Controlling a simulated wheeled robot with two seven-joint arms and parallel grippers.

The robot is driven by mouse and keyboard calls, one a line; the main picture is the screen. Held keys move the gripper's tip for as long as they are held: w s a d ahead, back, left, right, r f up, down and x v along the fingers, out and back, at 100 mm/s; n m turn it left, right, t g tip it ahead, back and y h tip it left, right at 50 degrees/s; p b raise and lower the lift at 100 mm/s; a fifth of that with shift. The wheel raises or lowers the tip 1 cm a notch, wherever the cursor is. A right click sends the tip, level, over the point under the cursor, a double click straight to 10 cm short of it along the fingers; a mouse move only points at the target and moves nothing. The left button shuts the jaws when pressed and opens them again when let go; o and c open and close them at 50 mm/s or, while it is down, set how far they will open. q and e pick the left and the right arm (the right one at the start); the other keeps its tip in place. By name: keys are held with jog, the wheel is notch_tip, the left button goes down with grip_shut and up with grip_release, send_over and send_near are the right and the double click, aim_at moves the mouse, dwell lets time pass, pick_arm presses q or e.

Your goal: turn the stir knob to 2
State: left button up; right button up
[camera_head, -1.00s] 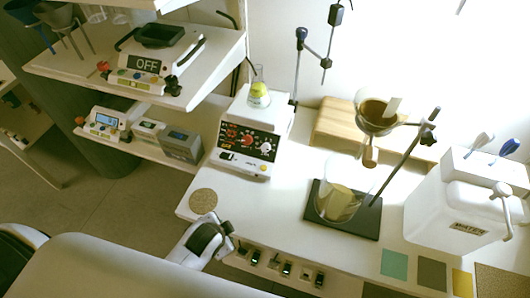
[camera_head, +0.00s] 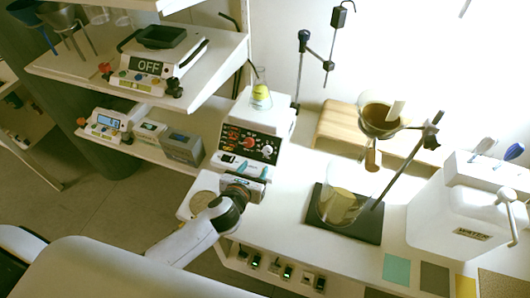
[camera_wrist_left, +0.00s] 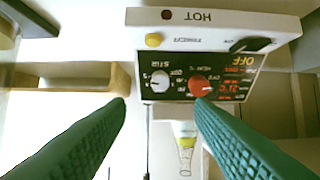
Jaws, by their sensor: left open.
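The white stirrer hotplate (camera_head: 262,110) stands at the left part of the bench, with a black front panel. Its pale stir knob (camera_wrist_left: 160,81) shows in the wrist view, which sees the panel upside down; in the head view the knob (camera_head: 267,151) is at the panel's right. A red knob (camera_wrist_left: 200,84) sits beside it. My left gripper (camera_head: 247,167) is open and empty in front of the panel. In the wrist view its green fingers (camera_wrist_left: 161,104) spread either side of the stir knob's line, apart from it, the right fingertip close below the red knob.
A flask (camera_head: 261,95) with yellow liquid stands on the hotplate. To the right are a glass beaker (camera_head: 340,205) on a dark pad, a funnel on a stand (camera_head: 381,117) and a white water tank (camera_head: 450,215).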

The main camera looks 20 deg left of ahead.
aim_at(266, 151)
pick_arm(q)
jog(key=x, duration=1)
jog(key=shift+w+f, duration=0.2)
jog(key=shift+w, duration=0.15)
jog(key=shift+c, duration=0.6)
jog(key=c, duration=0.9)
